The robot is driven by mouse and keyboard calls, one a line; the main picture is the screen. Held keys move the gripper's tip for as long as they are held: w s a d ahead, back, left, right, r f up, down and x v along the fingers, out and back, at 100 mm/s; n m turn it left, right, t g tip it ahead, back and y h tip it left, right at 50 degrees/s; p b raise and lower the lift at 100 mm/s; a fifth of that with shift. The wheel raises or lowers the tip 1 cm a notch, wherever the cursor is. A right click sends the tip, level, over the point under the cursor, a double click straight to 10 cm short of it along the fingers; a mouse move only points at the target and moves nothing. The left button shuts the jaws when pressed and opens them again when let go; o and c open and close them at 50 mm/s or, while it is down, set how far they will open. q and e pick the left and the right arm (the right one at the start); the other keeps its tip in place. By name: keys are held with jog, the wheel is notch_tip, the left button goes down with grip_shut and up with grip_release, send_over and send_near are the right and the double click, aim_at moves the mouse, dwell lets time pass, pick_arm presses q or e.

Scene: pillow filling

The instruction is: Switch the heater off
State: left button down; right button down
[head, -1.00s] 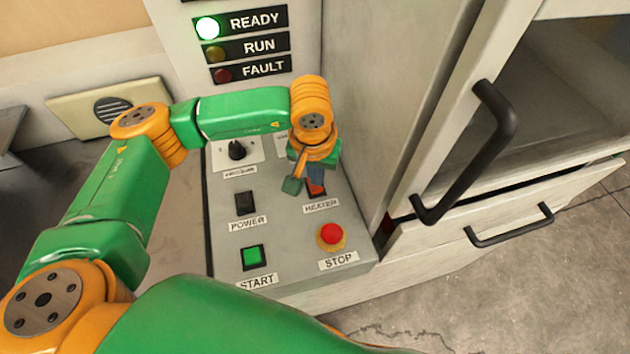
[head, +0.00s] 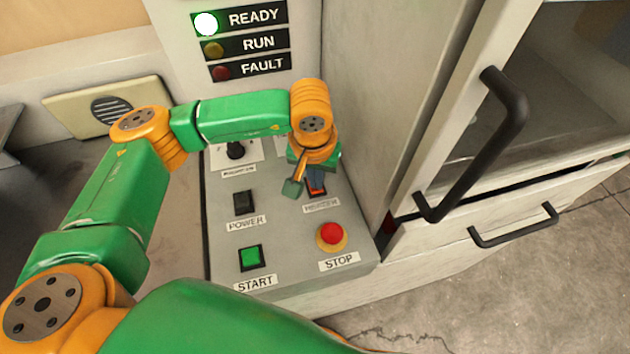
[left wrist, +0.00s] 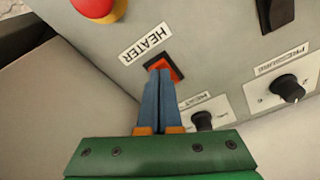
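The heater switch (head: 317,192) is an orange-red rocker in a dark frame, above the HEATER label (head: 321,205) on the grey control panel (head: 285,215). It also shows in the left wrist view (left wrist: 166,65), partly hidden by the fingers. My left gripper (head: 313,182) is over the switch. In the left wrist view, its two blue fingers (left wrist: 160,76) are together with nothing between them, and their tips are at the rocker. I cannot tell whether they touch it or which way the rocker is tipped. My right gripper is not in view.
Nearby on the panel are the POWER switch (head: 244,201), green START button (head: 251,257), red STOP button (head: 331,235) and a black pressure knob (head: 235,150). The READY lamp (head: 207,24) is lit. A cabinet with a black handle (head: 480,160) stands close on the right.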

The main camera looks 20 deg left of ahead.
pick_arm(q)
jog(key=shift+f, duration=0.2)
jog(key=shift+r, duration=0.1)
notch_tip(320, 180, up, 7)
jog(key=p, duration=0.3)
jog(key=shift+p, duration=0.35)
